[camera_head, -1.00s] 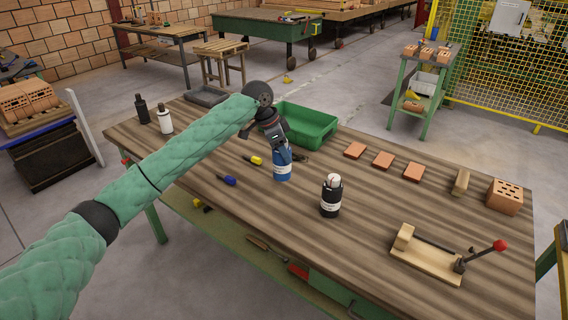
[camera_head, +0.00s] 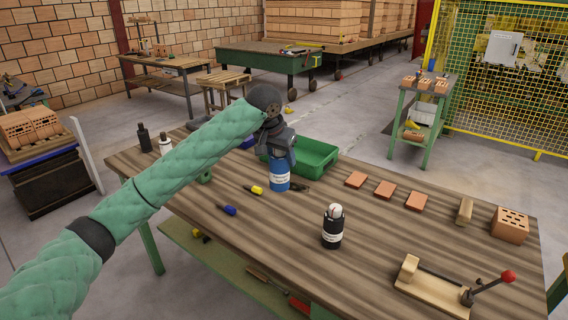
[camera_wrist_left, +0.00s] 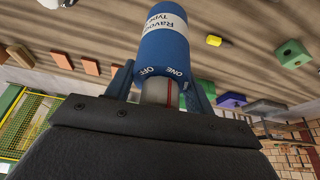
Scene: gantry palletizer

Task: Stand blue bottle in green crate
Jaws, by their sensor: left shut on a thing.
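The blue bottle (camera_head: 280,178) with a white label band is in my left gripper (camera_head: 280,160), whose fingers are shut around its narrow neck from above. It is upright and appears a little above the wooden table. In the left wrist view, the bottle (camera_wrist_left: 165,45) extends away from between the two blue fingers (camera_wrist_left: 160,92). The green crate (camera_head: 322,154) sits on the table just behind and right of the bottle; my gripper and the bottle hide its left part. My right gripper is not in view.
A black bottle with a white top (camera_head: 332,228) stands in front of the crate. Flat bricks (camera_head: 385,190) lie to the right. A dark bottle (camera_head: 144,138) stands far left.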

